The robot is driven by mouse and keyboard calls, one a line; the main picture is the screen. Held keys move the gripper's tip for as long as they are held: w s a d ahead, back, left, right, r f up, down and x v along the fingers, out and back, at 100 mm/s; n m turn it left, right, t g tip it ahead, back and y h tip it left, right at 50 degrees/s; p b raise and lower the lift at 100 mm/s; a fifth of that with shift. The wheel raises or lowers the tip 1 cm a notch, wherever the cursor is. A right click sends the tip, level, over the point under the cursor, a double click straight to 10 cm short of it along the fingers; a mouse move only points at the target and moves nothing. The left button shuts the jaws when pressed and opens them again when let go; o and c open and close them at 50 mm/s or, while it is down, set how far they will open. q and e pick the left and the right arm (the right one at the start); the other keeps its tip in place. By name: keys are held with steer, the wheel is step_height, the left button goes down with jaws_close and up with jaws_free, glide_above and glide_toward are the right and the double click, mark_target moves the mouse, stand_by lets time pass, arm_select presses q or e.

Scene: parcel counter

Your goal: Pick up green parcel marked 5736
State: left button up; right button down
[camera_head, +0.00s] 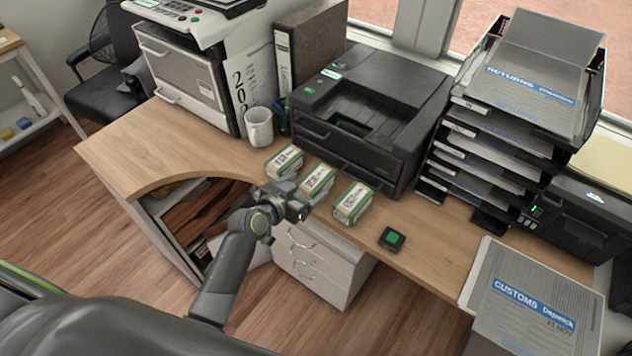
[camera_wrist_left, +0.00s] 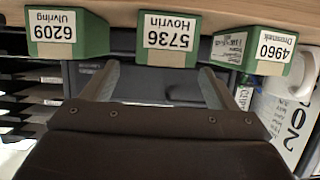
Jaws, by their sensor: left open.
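Three green-and-white parcels stand in a row on the wooden counter. The middle one, the green parcel marked 5736 (camera_head: 317,182), also shows at the top centre of the left wrist view (camera_wrist_left: 169,40), labelled Hovrin. My left gripper (camera_head: 292,202) is at the counter's front edge, just in front of that parcel. In the left wrist view its two fingers (camera_wrist_left: 160,72) are apart, with nothing held between them, and the 5736 parcel lies beyond the gap. My right gripper is not in view.
Parcel 6209 (camera_wrist_left: 66,35) and parcel 4960 (camera_wrist_left: 255,50) flank the middle one closely. A black printer (camera_head: 375,110) stands behind the row. A white mug (camera_head: 259,127) is left, and a small dark device with a green top (camera_head: 392,238) is right. Drawers (camera_head: 310,262) are below.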

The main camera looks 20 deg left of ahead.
mark_target(313, 181)
arm_select(q)
steer(key=shift+x, duration=3.1)
steer(key=shift+a+f, duration=0.1)
steer(key=shift+a, duration=0.1)
steer(key=c, duration=1.2)
